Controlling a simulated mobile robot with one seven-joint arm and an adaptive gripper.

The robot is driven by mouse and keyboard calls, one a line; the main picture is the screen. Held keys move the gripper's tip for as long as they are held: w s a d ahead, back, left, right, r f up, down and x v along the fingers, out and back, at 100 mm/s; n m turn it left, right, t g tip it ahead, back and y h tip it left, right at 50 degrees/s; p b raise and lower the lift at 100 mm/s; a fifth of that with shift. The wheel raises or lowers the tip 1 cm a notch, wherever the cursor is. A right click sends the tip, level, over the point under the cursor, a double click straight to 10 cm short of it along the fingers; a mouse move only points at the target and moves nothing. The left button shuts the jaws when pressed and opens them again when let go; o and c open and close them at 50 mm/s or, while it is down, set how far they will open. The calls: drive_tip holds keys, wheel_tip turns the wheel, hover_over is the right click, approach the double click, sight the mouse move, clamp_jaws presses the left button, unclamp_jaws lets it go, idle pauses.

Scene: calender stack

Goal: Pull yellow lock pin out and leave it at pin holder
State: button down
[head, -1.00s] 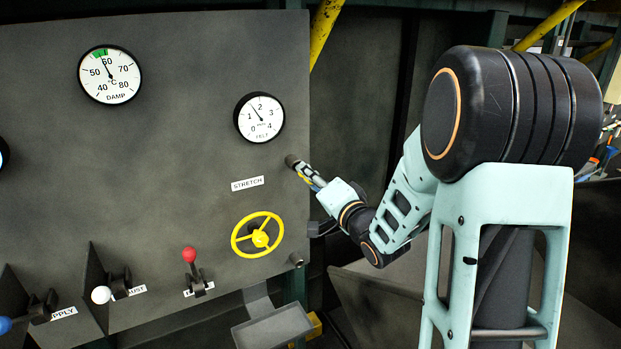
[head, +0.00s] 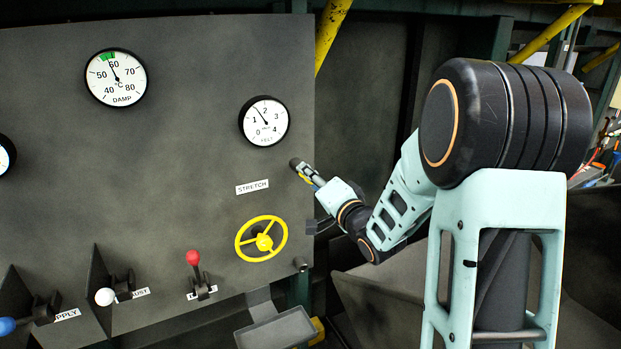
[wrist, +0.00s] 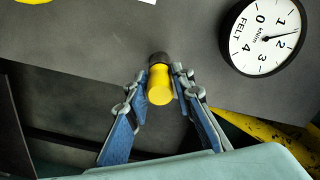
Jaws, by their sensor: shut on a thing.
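The yellow lock pin (wrist: 160,86) shows in the wrist view with its round yellow end towards me. Its far end meets a dark collar (wrist: 158,59) at the grey panel. How deep it sits in the collar is hidden. My gripper (wrist: 161,78) is shut on the pin, one blue-padded finger on each side. In the head view my gripper (head: 306,173) is at the panel's right edge, by the dark collar (head: 295,163), above the yellow handwheel. I cannot tell which part is the pin holder; a small round socket (head: 301,265) juts out low on the panel.
The yellow handwheel (head: 262,239) is below my gripper, and the felt gauge (head: 264,121) is above left. A red-knobbed lever (head: 195,270) and a white-knobbed lever (head: 110,294) stand lower left. A grey tray (head: 277,329) is below the panel.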

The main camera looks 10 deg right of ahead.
drive_tip(key=shift+w+a, duration=0.15)
drive_tip(key=shift+w, duration=0.2)
drive_tip(key=c, duration=1.6)
unclamp_jaws()
drive_tip(key=shift+o, duration=1.4)
drive_tip(key=v, duration=0.7)
